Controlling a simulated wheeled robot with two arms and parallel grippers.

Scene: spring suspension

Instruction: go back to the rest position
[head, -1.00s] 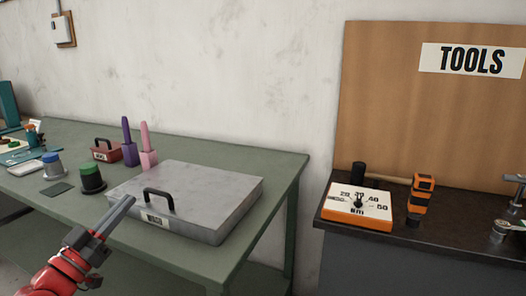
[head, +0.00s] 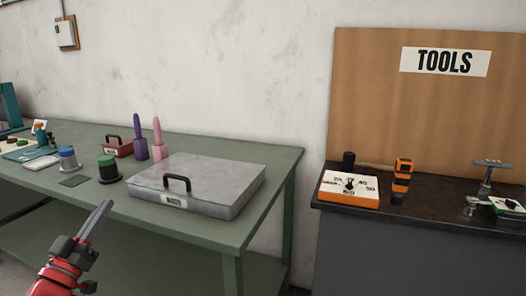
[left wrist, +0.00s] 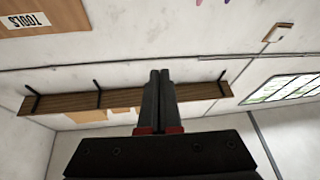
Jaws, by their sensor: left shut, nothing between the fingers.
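My left gripper (head: 97,219) shows at the lower left of the head view, on its red arm. Its fingers are together with nothing between them, and it is in front of the green table, apart from the things on it. In the left wrist view the same gripper (left wrist: 159,75) has its two dark fingers side by side and shut, with walls and a wooden shelf behind. My right gripper is not in view.
The green table (head: 270,190) bears a grey metal box with a black handle (head: 215,170), a green-topped black pot (head: 108,168) and purple and pink bottles. A dark counter (head: 430,215) at right holds an orange-edged dial box (head: 349,188). A gap separates table and counter.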

